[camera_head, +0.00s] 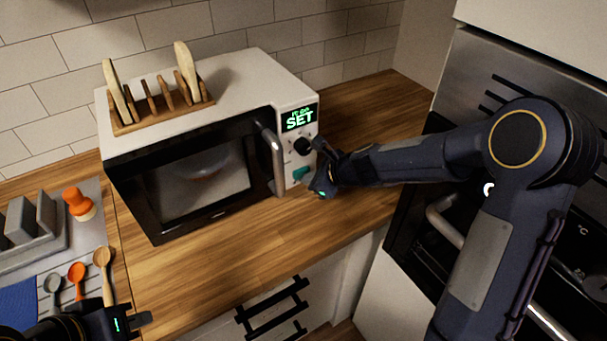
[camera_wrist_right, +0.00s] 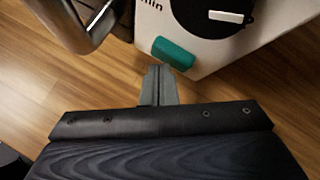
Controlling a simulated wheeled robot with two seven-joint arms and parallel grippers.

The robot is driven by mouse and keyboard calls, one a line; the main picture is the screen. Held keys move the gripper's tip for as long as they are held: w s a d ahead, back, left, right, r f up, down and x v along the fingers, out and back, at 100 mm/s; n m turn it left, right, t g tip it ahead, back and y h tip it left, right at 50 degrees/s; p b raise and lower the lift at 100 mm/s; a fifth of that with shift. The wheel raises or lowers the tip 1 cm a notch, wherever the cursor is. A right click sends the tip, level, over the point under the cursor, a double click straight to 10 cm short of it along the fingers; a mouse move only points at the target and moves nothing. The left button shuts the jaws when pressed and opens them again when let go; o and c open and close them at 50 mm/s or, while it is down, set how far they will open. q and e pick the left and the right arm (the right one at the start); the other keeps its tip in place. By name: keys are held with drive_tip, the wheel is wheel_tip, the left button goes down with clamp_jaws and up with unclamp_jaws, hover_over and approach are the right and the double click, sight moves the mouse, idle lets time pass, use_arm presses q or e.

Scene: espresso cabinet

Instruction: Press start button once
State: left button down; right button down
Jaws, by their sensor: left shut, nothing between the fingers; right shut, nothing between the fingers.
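The white microwave (camera_head: 235,77) stands on the wooden counter with its black door closed. Its panel has a lit display (camera_head: 299,118) reading "SET" in green and a dark dial (camera_head: 303,145). The teal start button (camera_head: 300,173) is low on the panel; it also shows in the right wrist view (camera_wrist_right: 173,52). My right gripper (camera_head: 315,188) is shut and empty, just in front of the button. In the wrist view its fingertips (camera_wrist_right: 160,70) are right by the button's lower edge; I cannot tell whether they touch. My left gripper (camera_head: 143,318) is shut and empty at the lower left.
The microwave's handle (camera_head: 272,160) juts out left of the button. A wooden rack (camera_head: 163,107) with boards sits on top. Spoons (camera_head: 103,262) and an orange-topped tool (camera_head: 78,203) lie at left. Counter in front of the microwave is clear. An oven stands at right.

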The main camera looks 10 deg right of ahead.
drive_tip(key=shift+w+a, duration=0.2)
drive_tip(key=shift+w, duration=0.3)
idle(0.4)
drive_tip(key=shift+s, duration=0.15)
drive_tip(key=shift+s+d+b, duration=0.15)
drive_tip(key=shift+s+d, duration=0.05)
drive_tip(key=shift+s, duration=0.3)
drive_tip(key=shift+s+d+b, duration=0.15)
drive_tip(key=shift+s+d, duration=0.05)
drive_tip(key=shift+s, duration=0.3)
drive_tip(key=shift+s, duration=0.1)
drive_tip(key=shift+s+d+f, duration=0.1)
drive_tip(key=shift+s+d, duration=0.05)
drive_tip(key=shift+s, duration=0.1)
drive_tip(key=shift+s+d+b, duration=0.25)
drive_tip(key=shift+s+b, duration=0.05)
drive_tip(key=shift+s, duration=0.35)
drive_tip(key=shift+s+d+b, duration=0.25)
drive_tip(key=shift+s, duration=0.45)
drive_tip(key=shift+s+d+b, duration=0.25)
drive_tip(key=shift+s+b, duration=0.05)
drive_tip(key=shift+s, duration=0.35)
